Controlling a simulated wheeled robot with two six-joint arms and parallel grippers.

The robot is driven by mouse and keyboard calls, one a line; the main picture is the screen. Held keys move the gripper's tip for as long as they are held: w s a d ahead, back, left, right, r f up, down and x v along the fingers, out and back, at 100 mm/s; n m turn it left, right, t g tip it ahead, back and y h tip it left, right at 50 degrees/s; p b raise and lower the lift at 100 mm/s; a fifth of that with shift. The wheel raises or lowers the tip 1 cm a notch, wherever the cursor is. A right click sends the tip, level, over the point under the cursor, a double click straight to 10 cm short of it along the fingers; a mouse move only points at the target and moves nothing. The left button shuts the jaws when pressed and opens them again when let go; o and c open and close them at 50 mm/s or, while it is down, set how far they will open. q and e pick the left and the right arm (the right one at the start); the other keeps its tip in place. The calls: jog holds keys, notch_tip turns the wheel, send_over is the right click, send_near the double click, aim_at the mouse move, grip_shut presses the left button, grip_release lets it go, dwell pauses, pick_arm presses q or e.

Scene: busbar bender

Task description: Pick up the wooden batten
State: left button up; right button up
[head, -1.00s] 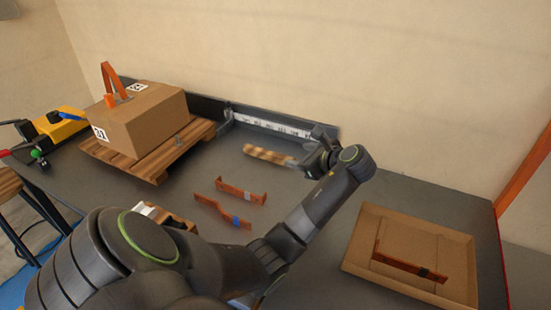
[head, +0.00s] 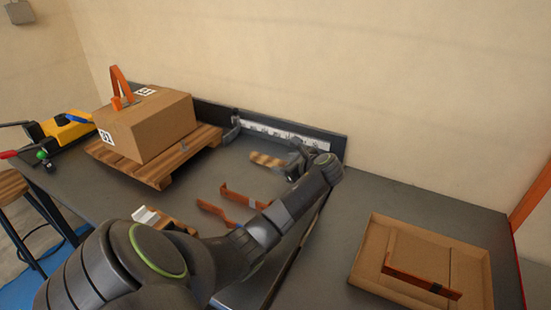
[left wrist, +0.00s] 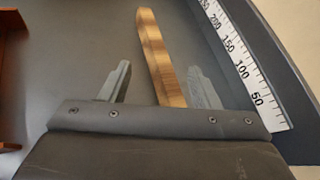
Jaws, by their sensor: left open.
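The wooden batten (head: 264,159) is a striped brown strip on the dark bench top, near the back ledge. Its right part is hidden by my left gripper (head: 292,160) in the head view. In the left wrist view, the batten (left wrist: 155,50) runs lengthwise between the two spread grey fingers of my left gripper (left wrist: 158,71). The gripper is open, with a gap visible on each side of the batten. The batten's near end is hidden behind the gripper body. My right gripper is not in view.
A white measuring scale (head: 277,132) runs along the back ledge. A cardboard box (head: 150,125) sits on a wooden pallet (head: 180,165) at left. Orange bent bars (head: 240,196) lie in front of the batten. A cardboard tray (head: 365,262) holding an orange bar stands at right.

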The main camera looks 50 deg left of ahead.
aim_at(277, 162)
pick_arm(q)
jog(key=x, duration=0.5)
jog(key=shift+a+f, duration=0.1)
jog(key=shift+f, duration=0.05)
jog(key=c, duration=1.1)
